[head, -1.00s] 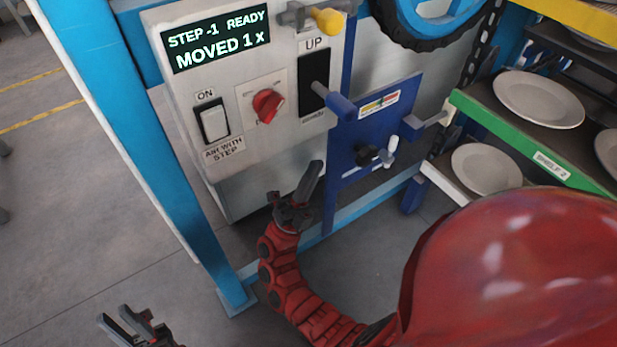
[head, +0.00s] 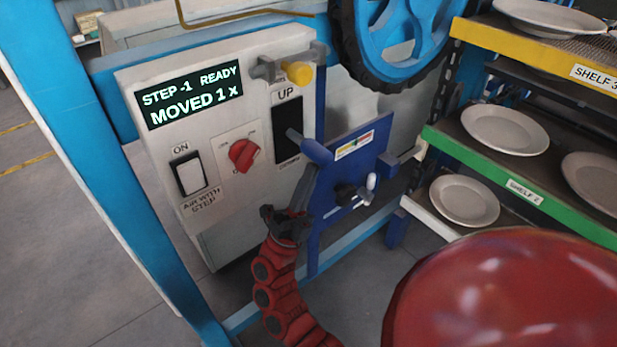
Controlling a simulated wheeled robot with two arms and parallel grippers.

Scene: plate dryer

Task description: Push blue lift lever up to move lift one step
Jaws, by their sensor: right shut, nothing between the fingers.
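The lift lever has a blue handle (head: 318,150) on a grey rod that comes out of a black vertical slot (head: 286,128) marked UP. It sits about mid-slot. My right gripper (head: 308,172) is shut and empty, fingers pointing up. Its tips are just below the blue handle; I cannot tell whether they touch it. My left gripper is out of view.
The white box carries an ON switch (head: 190,175), a red knob (head: 244,155) and a yellow-ended handle (head: 297,73). A blue panel with a black knob (head: 345,194) is right of the lever. Plate shelves (head: 520,185) stand at the right.

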